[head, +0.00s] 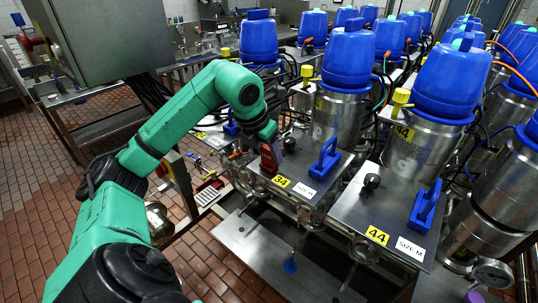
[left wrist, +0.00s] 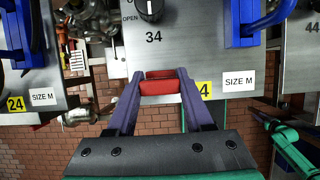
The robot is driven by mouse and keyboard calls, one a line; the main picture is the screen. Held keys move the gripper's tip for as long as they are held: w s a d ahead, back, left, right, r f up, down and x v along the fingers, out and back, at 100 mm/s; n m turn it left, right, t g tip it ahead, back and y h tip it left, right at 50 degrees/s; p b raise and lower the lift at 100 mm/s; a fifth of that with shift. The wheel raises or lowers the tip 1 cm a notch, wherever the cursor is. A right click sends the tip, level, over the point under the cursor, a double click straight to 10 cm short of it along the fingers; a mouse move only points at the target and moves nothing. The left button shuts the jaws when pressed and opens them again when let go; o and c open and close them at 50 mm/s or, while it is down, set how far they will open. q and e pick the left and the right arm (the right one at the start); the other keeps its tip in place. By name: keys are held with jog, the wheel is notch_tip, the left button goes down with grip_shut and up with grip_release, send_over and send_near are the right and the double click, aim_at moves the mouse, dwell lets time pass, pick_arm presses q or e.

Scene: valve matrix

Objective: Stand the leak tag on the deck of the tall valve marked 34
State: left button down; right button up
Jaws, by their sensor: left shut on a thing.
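My left gripper (head: 267,157) is shut on a small red piece (left wrist: 162,83), which I take to be the leak tag. It holds the piece at the front edge of the steel deck (head: 305,163) of the valve marked 34. The deck fills the upper middle of the left wrist view (left wrist: 195,60), with an engraved 34 and a black knob (left wrist: 149,8). I cannot tell whether the piece touches the deck. A yellow 34 label (head: 281,181) is partly hidden by the gripper in the wrist view. A green arm (left wrist: 285,140) shows at that view's right; its fingers are unclear.
A blue handle (head: 325,157) and a SIZE M label (head: 305,190) occupy the deck's right side. A tall blue-capped valve (head: 348,60) stands behind. The deck marked 44 (head: 385,215) is at right. Deck 24 (left wrist: 35,85) is at left in the wrist view.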

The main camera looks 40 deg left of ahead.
pick_arm(q)
jog(key=shift+w+f, duration=0.15)
jog(key=shift+f, duration=0.05)
jog(key=shift+c, duration=1.5)
grip_release()
jog(key=shift+r, duration=0.1)
pick_arm(e)
jog(key=shift+s+a+f, duration=0.1)
jog(key=shift+s+f, duration=0.05)
jog(key=shift+s, duration=0.5)
pick_arm(q)
jog(key=shift+r, duration=0.3)
jog(key=p+v, duration=0.1)
jog(key=v, duration=1)
jog(key=shift+s+r, duration=0.2)
jog(key=shift+r, duration=0.1)
pick_arm(e)
jog(key=shift+w+r, duration=0.1)
jog(key=shift+r, duration=0.6)
